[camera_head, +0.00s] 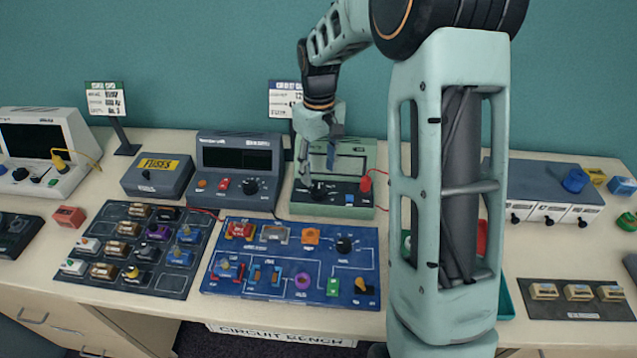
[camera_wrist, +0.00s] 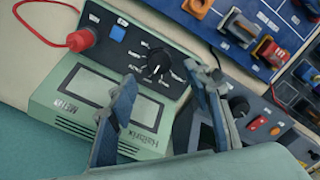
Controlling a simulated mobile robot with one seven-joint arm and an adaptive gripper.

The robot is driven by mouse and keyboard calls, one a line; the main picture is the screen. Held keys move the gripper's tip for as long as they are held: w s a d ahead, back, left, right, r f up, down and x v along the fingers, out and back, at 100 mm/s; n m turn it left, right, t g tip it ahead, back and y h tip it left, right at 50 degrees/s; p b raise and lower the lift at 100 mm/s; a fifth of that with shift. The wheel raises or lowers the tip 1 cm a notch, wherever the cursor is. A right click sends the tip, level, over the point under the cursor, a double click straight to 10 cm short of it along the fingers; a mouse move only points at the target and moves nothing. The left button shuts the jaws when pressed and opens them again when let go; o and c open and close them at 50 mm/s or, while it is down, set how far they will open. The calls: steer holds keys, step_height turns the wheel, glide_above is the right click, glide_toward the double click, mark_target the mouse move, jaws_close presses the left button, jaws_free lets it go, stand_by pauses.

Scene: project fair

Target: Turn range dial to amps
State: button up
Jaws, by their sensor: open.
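The green meter (camera_head: 334,206) stands at the back middle of the bench. Its round black range dial (camera_head: 318,191) sits on the dark front panel, and it also shows in the wrist view (camera_wrist: 157,63). White markings ring the dial, too small to read surely; I cannot tell which one it points to. My gripper (camera_head: 318,165) is open and empty, pointing down over the meter. In the wrist view the two fingertips (camera_wrist: 160,74) lie to either side of the dial, in line with it; I cannot tell whether they touch it.
A red plug (camera_wrist: 80,40) with a cable and a blue button (camera_wrist: 117,33) are on the same panel. A dark meter (camera_head: 237,170) with its own dial stands close on the left. The blue circuit board (camera_head: 270,292) lies in front.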

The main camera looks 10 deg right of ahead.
mark_target(319, 190)
step_height(319, 190, down, 6)
steer(key=shift+f, duration=0.1)
steer(key=shift+c, duration=0.2)
steer(key=c, duration=1.1)
